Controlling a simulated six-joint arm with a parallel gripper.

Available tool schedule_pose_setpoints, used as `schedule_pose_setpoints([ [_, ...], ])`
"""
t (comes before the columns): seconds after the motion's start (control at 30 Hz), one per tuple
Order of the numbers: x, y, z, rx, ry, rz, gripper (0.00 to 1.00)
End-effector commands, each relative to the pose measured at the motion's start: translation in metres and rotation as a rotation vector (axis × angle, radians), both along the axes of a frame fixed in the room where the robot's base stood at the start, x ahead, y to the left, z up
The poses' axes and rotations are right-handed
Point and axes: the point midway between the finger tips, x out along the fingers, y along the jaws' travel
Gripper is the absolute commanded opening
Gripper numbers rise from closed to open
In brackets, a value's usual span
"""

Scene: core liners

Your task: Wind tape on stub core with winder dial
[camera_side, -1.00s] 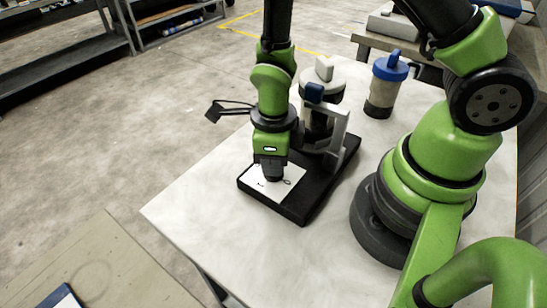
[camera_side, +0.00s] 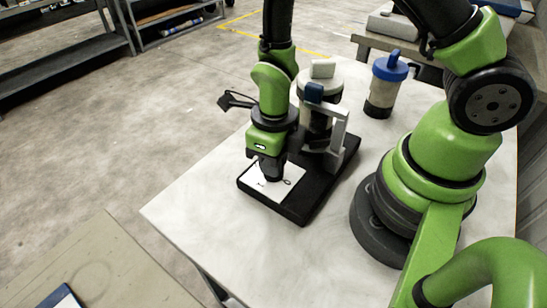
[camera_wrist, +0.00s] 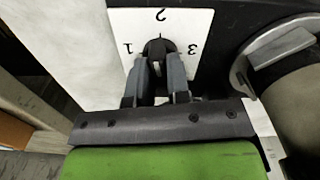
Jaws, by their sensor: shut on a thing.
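My gripper (camera_wrist: 158,72) points down and is shut on a dark dial knob (camera_wrist: 158,47). The knob sits on a white card (camera_wrist: 185,22) marked 1, 2 and 3, which also shows on the black winder base in the side view (camera_side: 283,187). The knob's pointer setting is hard to read. A pale core (camera_side: 308,88) with a light block handle on top stands upright at the base's back end, partly hidden by my arm and a grey bracket (camera_side: 340,130). Its round top with a grey bar (camera_wrist: 283,48) shows at right in the wrist view.
A second pale core with a blue cap (camera_side: 390,68) stands apart at the table's back. The white table (camera_side: 195,205) is clear at front left.

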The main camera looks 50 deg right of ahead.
Motion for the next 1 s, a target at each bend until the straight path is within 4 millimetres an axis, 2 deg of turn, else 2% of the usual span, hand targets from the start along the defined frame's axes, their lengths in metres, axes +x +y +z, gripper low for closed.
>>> schedule_pose_setpoints([
  [0.1,-0.0021,-0.0008,-0.0011,-0.002,0.008,-0.001,0.00],
  [0.13,-0.0021,-0.0008,-0.0011,-0.002,0.009,-0.001,0.22],
  [0.2,-0.0018,-0.0007,-0.0010,-0.002,0.008,0.000,0.38],
  [0.23,-0.0017,-0.0006,-0.0010,-0.001,0.007,0.000,0.43],
  [0.77,-0.0006,-0.0001,-0.0004,-0.002,0.003,0.023,0.43],
  [0.9,-0.0002,0.0003,0.0000,-0.007,0.002,0.119,0.43],
  [1.0,-0.0001,0.0003,0.0001,-0.012,0.001,0.300,0.43],
])
